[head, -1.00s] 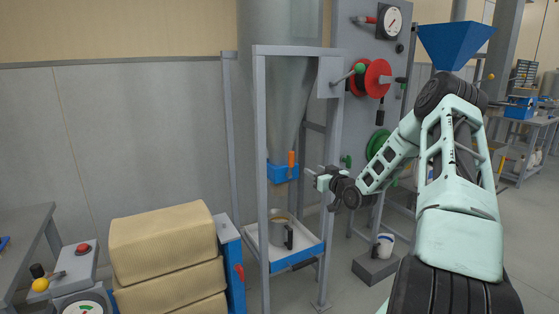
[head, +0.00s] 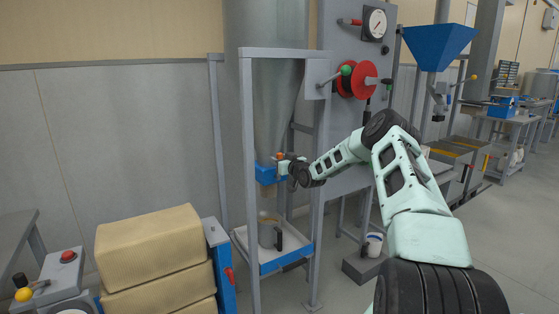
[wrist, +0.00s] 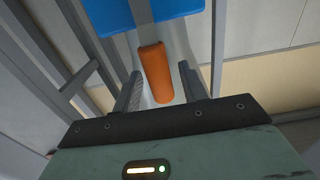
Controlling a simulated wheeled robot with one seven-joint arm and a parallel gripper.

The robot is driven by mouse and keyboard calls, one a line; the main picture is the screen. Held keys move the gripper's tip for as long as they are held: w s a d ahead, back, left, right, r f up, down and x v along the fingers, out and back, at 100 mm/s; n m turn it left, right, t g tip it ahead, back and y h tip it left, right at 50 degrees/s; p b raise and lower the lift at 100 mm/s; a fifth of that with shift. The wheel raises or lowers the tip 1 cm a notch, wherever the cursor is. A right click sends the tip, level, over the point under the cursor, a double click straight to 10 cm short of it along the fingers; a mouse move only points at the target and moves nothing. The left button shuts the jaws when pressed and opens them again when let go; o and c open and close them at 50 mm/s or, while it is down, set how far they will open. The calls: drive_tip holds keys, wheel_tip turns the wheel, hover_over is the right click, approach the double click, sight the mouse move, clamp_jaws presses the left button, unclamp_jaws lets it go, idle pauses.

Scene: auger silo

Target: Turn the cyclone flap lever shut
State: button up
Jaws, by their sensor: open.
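The orange flap lever (wrist: 154,72) hangs from the blue flap housing (wrist: 165,12) in the wrist view. In the head view the blue housing (head: 265,174) sits at the bottom of the grey cyclone cone (head: 278,110), and only a bit of the orange lever (head: 280,156) shows beside my gripper. My gripper (head: 284,167) is at the housing's right side. In the wrist view my gripper (wrist: 160,72) is open, one finger on each side of the lever, with a gap on both sides. Where the lever joins the housing is partly out of view.
A grey frame post (head: 249,190) stands left of the housing. A metal jug (head: 266,232) with a black handle stands below in a blue-edged tray (head: 262,268). A panel with a red wheel (head: 352,82) is behind my arm. Stacked tan sacks (head: 150,240) stand at lower left.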

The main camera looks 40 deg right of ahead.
drive_tip(key=shift+w, duration=0.2)
clamp_jaws()
drive_tip(key=shift+a, duration=0.15)
drive_tip(key=w+a+f+n+b, duration=0.2)
drive_tip(key=a+f+n+b, duration=0.6)
drive_tip(key=n+b, duration=1)
drive_tip(key=shift+f+b, duration=0.45)
drive_tip(key=shift+b, duration=1.8)
